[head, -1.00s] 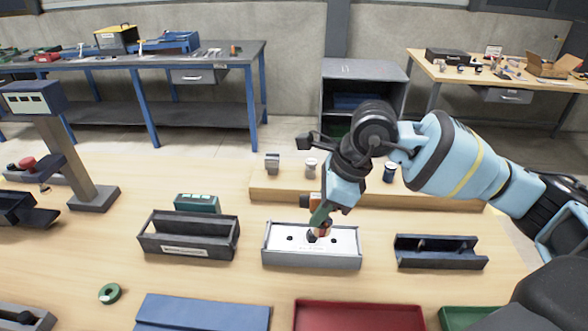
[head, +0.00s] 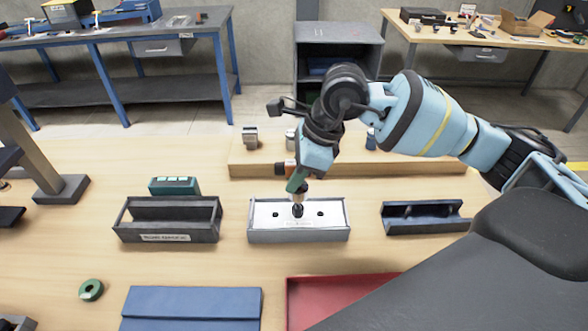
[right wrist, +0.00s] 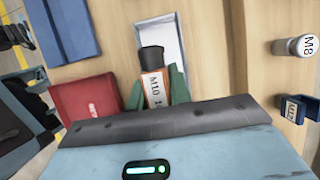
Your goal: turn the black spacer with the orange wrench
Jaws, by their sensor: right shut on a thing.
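My right gripper (head: 298,187) is above the middle of the white-topped grey fixture (head: 257,236). In the right wrist view its green fingers are shut on the orange wrench (right wrist: 156,90), which bears an M10 label. The wrench (head: 300,196) points down at the fixture. A black piece (head: 297,210) shows at its lower end, between two dark holes; it also shows in the right wrist view (right wrist: 151,60). I cannot tell whether this is the black spacer or the wrench's own tip, nor whether they touch. My left gripper is out of view.
A dark open tray (head: 165,238) stands left of the fixture and a dark blue holder (head: 425,226) right. A wooden riser (head: 250,170) with small parts lies behind. A red tray (head: 345,288), a blue panel (head: 190,308) and a green ring (head: 91,290) lie in front.

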